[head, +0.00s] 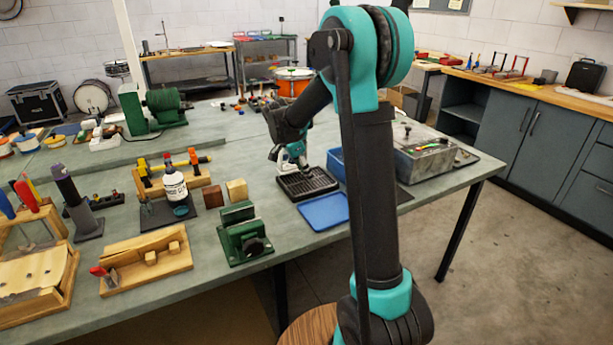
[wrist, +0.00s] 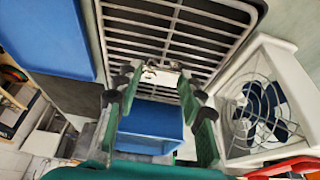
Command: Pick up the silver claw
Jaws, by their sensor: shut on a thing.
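A small silver claw (wrist: 161,74) shows in the wrist view between the fingertips of my gripper (wrist: 160,82). My gripper is shut on it, with a green-padded finger on either side. The claw lies over the edge of a slatted rack (wrist: 175,42); I cannot tell whether it still touches the rack. In the head view my gripper (head: 298,163) points down just above the dark rack (head: 305,184) on the bench. The claw is too small to make out there.
A flat blue tray (head: 324,211) lies in front of the rack. A blue bin (head: 337,163) is close beside it, partly behind my arm. A white box with a wire fan guard (wrist: 265,105) is near my gripper. A green vise (head: 243,237) stands to the left.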

